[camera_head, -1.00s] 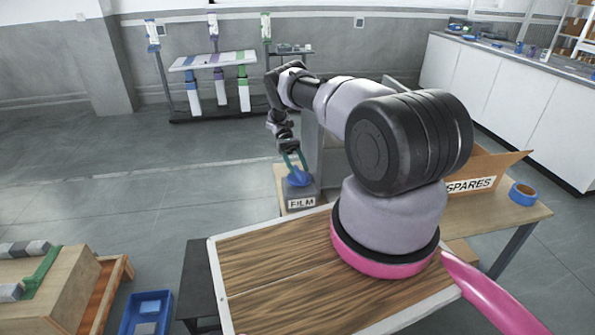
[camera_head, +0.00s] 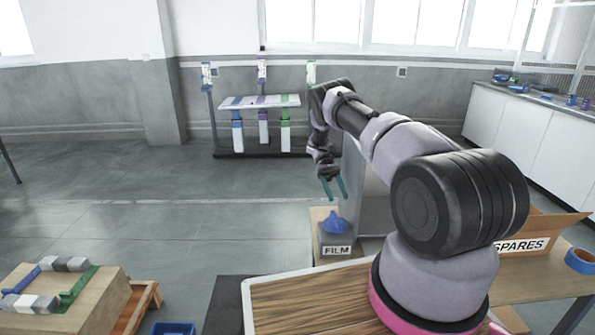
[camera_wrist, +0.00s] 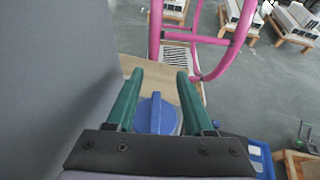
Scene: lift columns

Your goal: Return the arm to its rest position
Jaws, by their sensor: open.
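My gripper (camera_head: 333,188) is open and empty, its two green fingers pointing down. It hangs above a blue knob-like piece (camera_head: 336,224) that sits on a grey block labelled FILM (camera_head: 336,245). A gap shows between the fingertips and the blue piece in the head view. In the wrist view the blue piece (camera_wrist: 156,115) shows between the green fingers (camera_wrist: 155,85), below them. My arm reaches out from its pink-ringed base toward the left, bent down at the wrist.
A tall grey panel (camera_head: 366,200) stands close to the right of my gripper. A box labelled SPARES (camera_head: 530,240) and a blue tape roll (camera_head: 581,260) are at the right. A rack with coloured columns (camera_head: 260,103) stands at the back.

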